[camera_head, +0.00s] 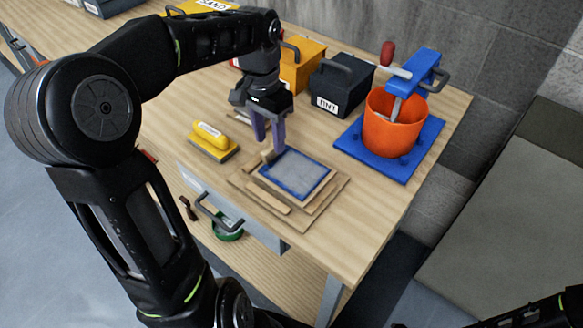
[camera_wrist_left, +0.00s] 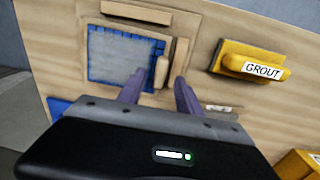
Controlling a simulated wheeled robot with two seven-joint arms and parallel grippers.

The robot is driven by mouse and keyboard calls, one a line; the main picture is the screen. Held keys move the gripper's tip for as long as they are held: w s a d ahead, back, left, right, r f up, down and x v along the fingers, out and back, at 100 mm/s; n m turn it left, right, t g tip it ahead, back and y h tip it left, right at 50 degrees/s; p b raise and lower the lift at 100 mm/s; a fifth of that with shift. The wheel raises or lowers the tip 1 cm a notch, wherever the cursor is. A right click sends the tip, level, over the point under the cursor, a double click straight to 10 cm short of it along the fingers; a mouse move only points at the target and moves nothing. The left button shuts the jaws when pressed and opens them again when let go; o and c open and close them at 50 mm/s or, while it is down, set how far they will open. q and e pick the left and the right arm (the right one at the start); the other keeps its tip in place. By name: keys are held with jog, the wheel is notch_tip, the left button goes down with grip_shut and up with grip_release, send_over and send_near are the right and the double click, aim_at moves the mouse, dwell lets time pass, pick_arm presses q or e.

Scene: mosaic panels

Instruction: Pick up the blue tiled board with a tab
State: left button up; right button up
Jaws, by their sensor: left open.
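The blue tiled board (camera_head: 296,174) lies flat on a stepped wooden base on the workbench, with a grey face and a blue tiled edge. It also shows in the left wrist view (camera_wrist_left: 122,55). A light wooden tab (camera_head: 268,155) stands at its far left edge and shows in the wrist view (camera_wrist_left: 162,72) between the finger lines. My left gripper (camera_head: 268,148) points down at the tab with its purple fingers apart, one on either side of it as far as I can tell. Whether they touch it is unclear. My right gripper is not in view.
A yellow grout float (camera_head: 212,140) lies left of the board. A blue stand (camera_head: 415,165) with an orange bucket (camera_head: 392,130) is at the right. Yellow and dark boxes (camera_head: 342,85) stand behind. A drawer handle (camera_head: 218,212) juts from the front.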

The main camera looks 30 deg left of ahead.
pick_arm(q)
notch_tip(320, 180, down, 2)
jog(key=shift+f, duration=0.15)
jog(key=shift+d, duration=0.1)
jog(key=shift+c, duration=0.3)
grip_shut()
dwell(0.3)
dwell(1.0)
